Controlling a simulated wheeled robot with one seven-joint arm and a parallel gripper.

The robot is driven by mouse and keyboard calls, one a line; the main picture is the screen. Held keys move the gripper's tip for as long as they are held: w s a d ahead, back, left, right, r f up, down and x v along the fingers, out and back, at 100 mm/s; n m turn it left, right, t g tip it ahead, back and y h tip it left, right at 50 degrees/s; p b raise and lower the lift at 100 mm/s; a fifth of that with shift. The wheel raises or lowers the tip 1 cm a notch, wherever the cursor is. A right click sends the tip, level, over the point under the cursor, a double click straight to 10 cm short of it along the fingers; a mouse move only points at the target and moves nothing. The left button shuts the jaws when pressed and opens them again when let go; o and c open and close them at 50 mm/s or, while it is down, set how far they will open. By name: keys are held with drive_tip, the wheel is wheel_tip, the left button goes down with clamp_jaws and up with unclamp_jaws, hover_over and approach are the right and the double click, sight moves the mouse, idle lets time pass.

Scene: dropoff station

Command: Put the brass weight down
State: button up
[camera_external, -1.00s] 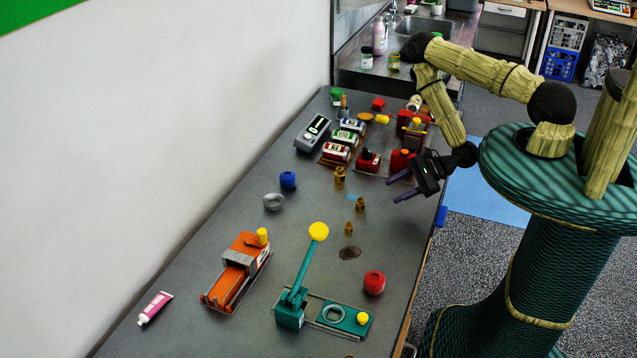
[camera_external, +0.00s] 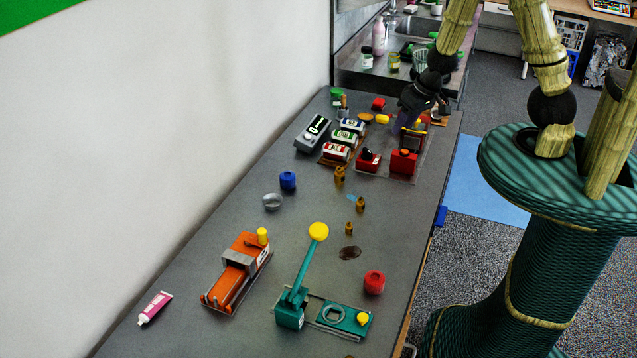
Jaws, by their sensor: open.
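Brass weights of differing size stand on the grey table: a larger one (camera_external: 340,176), a middle one (camera_external: 360,205) and a small one (camera_external: 349,229). All stand upright and apart from one another. My gripper (camera_external: 402,121) is at the far right part of the table, above the red devices and well away from these weights.
Red devices (camera_external: 403,162) stand below my gripper. Labelled blocks (camera_external: 336,152) and a grey meter (camera_external: 313,133) are left of them. An orange machine (camera_external: 236,272), a teal lever press (camera_external: 290,312) and a red knob (camera_external: 374,282) are nearer. The table's middle is fairly clear.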

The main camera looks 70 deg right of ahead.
drive_tip(key=s+a+r+n+g, duration=0.1)
drive_tip(key=s+a+r+n, duration=0.1)
drive_tip(key=s+r+n, duration=0.3)
drive_tip(key=v, duration=0.4)
drive_tip(key=shift+a, duration=0.2)
wheel_tip(320, 180, down, 27)
drive_tip(key=b, duration=2.7)
drive_tip(key=shift+r, duration=0.25)
drive_tip(key=shift+o, duration=0.5)
drive_tip(key=shift+p, duration=0.3)
